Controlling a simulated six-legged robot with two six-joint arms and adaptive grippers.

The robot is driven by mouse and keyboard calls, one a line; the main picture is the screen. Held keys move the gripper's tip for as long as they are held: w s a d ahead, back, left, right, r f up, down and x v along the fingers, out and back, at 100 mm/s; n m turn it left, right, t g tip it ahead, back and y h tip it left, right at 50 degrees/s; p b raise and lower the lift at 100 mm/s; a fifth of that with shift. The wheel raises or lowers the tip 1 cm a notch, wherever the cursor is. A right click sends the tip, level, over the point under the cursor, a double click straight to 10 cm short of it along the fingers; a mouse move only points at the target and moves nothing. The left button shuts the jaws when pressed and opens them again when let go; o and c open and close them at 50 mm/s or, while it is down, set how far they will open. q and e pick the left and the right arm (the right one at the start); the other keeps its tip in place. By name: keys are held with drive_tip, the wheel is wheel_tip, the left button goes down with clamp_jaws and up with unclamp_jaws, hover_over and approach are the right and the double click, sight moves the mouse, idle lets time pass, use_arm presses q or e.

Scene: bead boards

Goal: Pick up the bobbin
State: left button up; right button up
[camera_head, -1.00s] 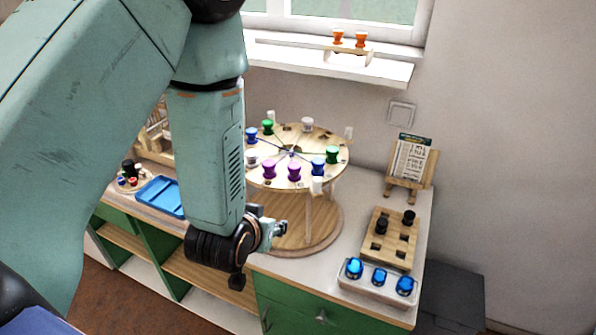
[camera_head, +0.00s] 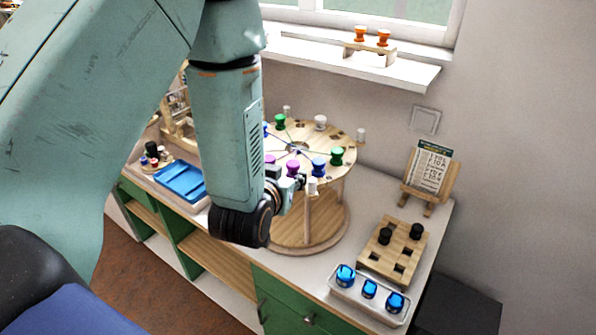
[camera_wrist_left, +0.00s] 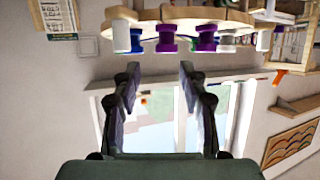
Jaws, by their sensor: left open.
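Several spool-shaped bobbins stand on a round wooden carousel (camera_head: 345,165). They include purple bobbins (camera_head: 292,167), a blue bobbin (camera_head: 318,166), green bobbins (camera_head: 337,155) and a white bobbin (camera_head: 320,122). My left gripper (camera_head: 298,181) is at the carousel's near edge, and my forearm hides its left part. The left wrist view is upside down. There my open, empty gripper (camera_wrist_left: 158,74) points at the carousel rim (camera_wrist_left: 180,22), with a purple bobbin (camera_wrist_left: 166,38) and a blue bobbin (camera_wrist_left: 136,42) just beyond the fingertips, apart from them. I cannot tell which bobbin is meant. My right gripper is not in view.
White posts (camera_head: 312,186) stand at the carousel's rim. On the right are a wooden rack (camera_head: 375,264) with black bobbins and a clear tray (camera_head: 385,312) with blue ones. A blue tray (camera_head: 185,180) lies left. Orange bobbins (camera_head: 383,38) stand on a sill shelf.

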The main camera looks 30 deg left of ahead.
sight(292, 164)
use_arm(q)
drive_tip(key=shift+w+a+f, duration=0.25)
drive_tip(key=shift+w+a, duration=0.1)
drive_tip(key=shift+w, duration=0.15)
drive_tip(key=shift+w+a+f, duration=0.2)
drive_tip(key=shift+w+a, duration=0.15)
drive_tip(key=shift+w, duration=0.1)
drive_tip(key=shift+w+a+p, duration=0.2)
drive_tip(key=shift+w+p, duration=0.15)
drive_tip(key=shift+p, duration=0.05)
drive_tip(key=p+x, duration=0.1)
drive_tip(key=x, duration=0.2)
drive_tip(key=shift+w+d, duration=0.1)
drive_tip(key=shift+w, duration=0.1)
drive_tip(key=shift+w+f, duration=0.15)
drive_tip(key=shift+w, duration=0.15)
drive_tip(key=shift+w+f, duration=0.1)
drive_tip(key=shift+w, duration=0.05)
drive_tip(key=shift+c, duration=0.5)
